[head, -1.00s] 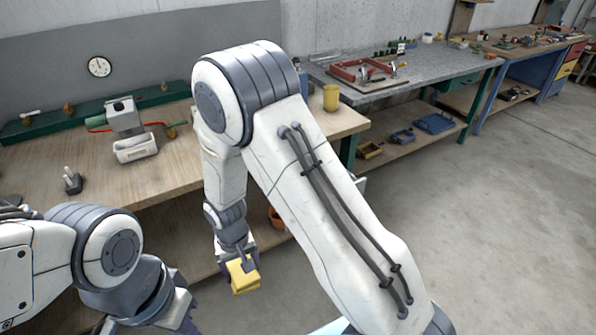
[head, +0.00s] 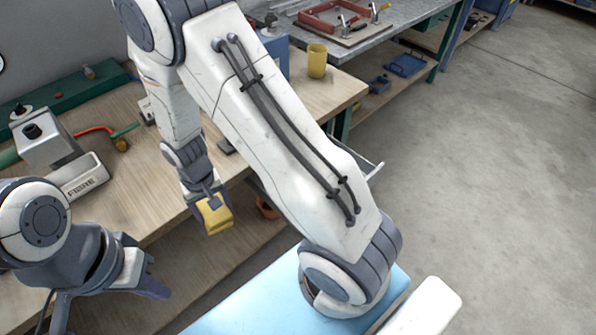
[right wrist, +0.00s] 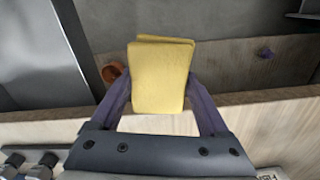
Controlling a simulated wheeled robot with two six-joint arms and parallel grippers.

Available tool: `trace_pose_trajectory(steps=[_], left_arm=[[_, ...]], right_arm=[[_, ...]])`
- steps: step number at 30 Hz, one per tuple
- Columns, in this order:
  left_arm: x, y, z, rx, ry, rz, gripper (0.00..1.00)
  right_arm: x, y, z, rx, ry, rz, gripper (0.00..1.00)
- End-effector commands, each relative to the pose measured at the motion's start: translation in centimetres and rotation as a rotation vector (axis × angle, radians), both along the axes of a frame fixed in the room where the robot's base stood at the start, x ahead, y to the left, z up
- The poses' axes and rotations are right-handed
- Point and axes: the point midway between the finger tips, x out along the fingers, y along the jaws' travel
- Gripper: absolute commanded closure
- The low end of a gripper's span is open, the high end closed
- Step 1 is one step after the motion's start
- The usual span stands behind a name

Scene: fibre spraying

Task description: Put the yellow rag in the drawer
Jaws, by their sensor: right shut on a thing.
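The yellow rag (head: 215,214) is folded and hangs from my right gripper (head: 208,203) in front of the workbench edge. In the right wrist view the rag (right wrist: 162,75) sits between the two fingers of my right gripper (right wrist: 163,98), which is shut on it. A grey metal drawer (head: 373,170) appears pulled out from under the bench, mostly hidden behind my right arm. In the right wrist view its rim (right wrist: 77,45) runs left of the rag, apart from it.
The wooden workbench (head: 135,200) bears a grey device (head: 50,145), a yellow cup (head: 317,60) and a blue container (head: 275,48). An orange pot (head: 267,208) stands below the bench, also in the right wrist view (right wrist: 112,73). The floor (head: 490,160) at right is clear.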

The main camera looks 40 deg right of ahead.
Motion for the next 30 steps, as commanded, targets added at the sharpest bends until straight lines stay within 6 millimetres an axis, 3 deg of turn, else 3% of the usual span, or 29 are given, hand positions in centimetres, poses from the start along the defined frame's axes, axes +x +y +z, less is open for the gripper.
trace_pose_trajectory(steps=[1,7,12,15,18,23,26,30], left_arm=[[0.0,0.0,-1.7,0.0,0.0,0.0,1.0],[0.0,0.0,-6.4,0.001,0.001,0.0,1.0],[0.0,0.0,-10.1,0.001,0.001,0.0,1.0],[0.0,0.0,-11.8,0.001,0.001,0.0,1.0],[0.0,0.0,-12.9,0.001,0.001,-0.001,1.0],[0.0,0.0,-13.7,0.0,0.0,-0.001,1.0],[0.0,0.0,-13.8,0.0,0.0,0.0,1.0],[0.0,0.0,-13.9,0.0,0.0,0.0,1.0]], right_arm=[[0.1,-2.2,-0.8,0.001,-0.003,-0.086,0.76],[-2.0,-11.9,-1.4,0.001,-0.006,-0.509,0.76],[-6.7,-19.0,-2.1,0.0,-0.007,-0.891,0.76],[-9.6,-21.6,-2.4,0.0,-0.006,-1.078,0.76],[-12.1,-23.2,-2.7,-0.001,-0.004,-1.22,0.76],[-14.2,-24.3,-2.8,-0.001,-0.001,-1.342,0.76],[-13.8,-24.5,-3.3,-0.001,0.001,-1.362,0.76],[-11.0,-24.6,-4.9,-0.001,0.005,-1.358,0.76]])
